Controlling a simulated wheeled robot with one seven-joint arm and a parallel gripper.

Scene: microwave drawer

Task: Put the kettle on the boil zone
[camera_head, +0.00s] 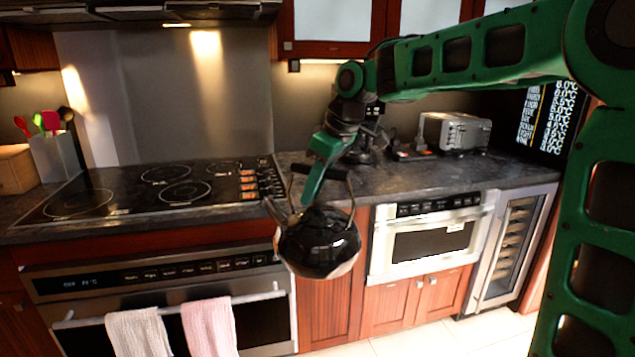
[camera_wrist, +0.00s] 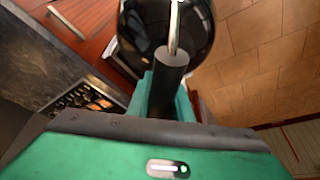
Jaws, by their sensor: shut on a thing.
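A black, glossy kettle (camera_head: 318,242) hangs in the air in front of the counter edge in the head view, right of the cooktop. Its spout points up and left. My gripper (camera_head: 318,176) is shut on the kettle's handle from above. In the wrist view, the dark handle grip (camera_wrist: 172,72) passes between the green fingers, with the kettle's round body (camera_wrist: 140,25) beyond it. The black glass cooktop (camera_head: 130,207) has several ringed zones and lies left of the kettle. Which ring is the boil zone, I cannot tell.
The oven (camera_head: 160,290) below the cooktop has two towels (camera_head: 210,325) on its handle. A built-in microwave drawer (camera_head: 428,240) is at right. A utensil holder (camera_head: 57,155) stands at the left and a toaster (camera_head: 457,131) at the back right. The cooktop surface is clear.

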